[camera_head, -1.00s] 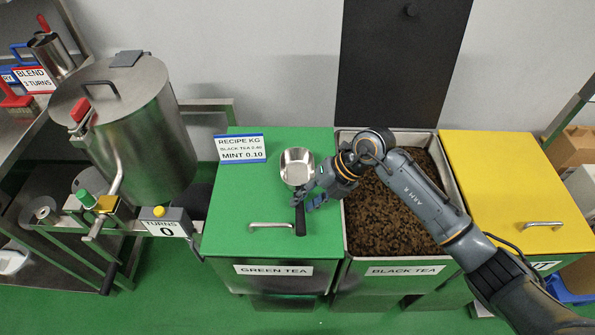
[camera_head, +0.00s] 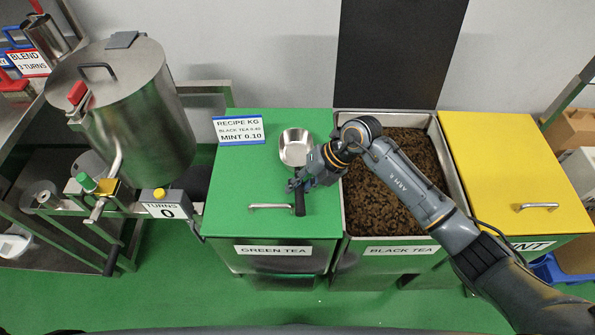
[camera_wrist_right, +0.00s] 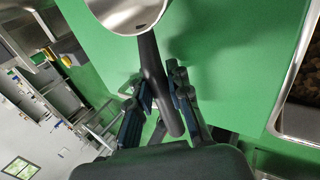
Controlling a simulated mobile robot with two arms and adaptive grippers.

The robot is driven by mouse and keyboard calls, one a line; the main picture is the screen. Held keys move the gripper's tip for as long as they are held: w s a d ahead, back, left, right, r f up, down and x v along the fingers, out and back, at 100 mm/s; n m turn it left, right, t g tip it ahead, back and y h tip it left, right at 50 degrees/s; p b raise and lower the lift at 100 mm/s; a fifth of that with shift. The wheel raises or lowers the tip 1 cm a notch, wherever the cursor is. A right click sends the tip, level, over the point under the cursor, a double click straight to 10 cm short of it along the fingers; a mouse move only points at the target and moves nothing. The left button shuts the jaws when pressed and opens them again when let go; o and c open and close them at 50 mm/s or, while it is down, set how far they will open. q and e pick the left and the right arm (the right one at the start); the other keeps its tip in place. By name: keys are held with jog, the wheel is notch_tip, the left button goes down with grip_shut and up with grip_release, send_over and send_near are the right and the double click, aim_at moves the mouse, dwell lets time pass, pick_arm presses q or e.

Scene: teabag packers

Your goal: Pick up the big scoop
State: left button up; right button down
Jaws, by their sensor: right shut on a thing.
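The big scoop has a steel bowl (camera_head: 295,147) and a dark handle (camera_head: 300,203). It is over the green lid (camera_head: 235,190) of the green tea bin; I cannot tell whether it touches the lid. My right gripper (camera_head: 299,184) is shut on the scoop's handle. In the right wrist view, the fingers of my right gripper (camera_wrist_right: 160,100) sit on both sides of the dark handle (camera_wrist_right: 152,68), and the steel bowl (camera_wrist_right: 128,12) lies beyond them at the top. My left gripper is not in view.
The open black tea bin (camera_head: 400,240) is right of the green lid, under my right arm. A yellow lid (camera_head: 515,180) is further right. A recipe sign (camera_head: 240,130) stands on the green lid's back left. A steel drum (camera_head: 135,120) stands at the left.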

jog(key=shift+r, duration=0.6)
jog(key=s+d+r+b, duration=0.3)
jog(key=s+d+r, duration=0.6)
jog(key=s+r, duration=0.1)
jog(key=shift+s+r, duration=0.3)
jog(key=shift+r, duration=0.6)
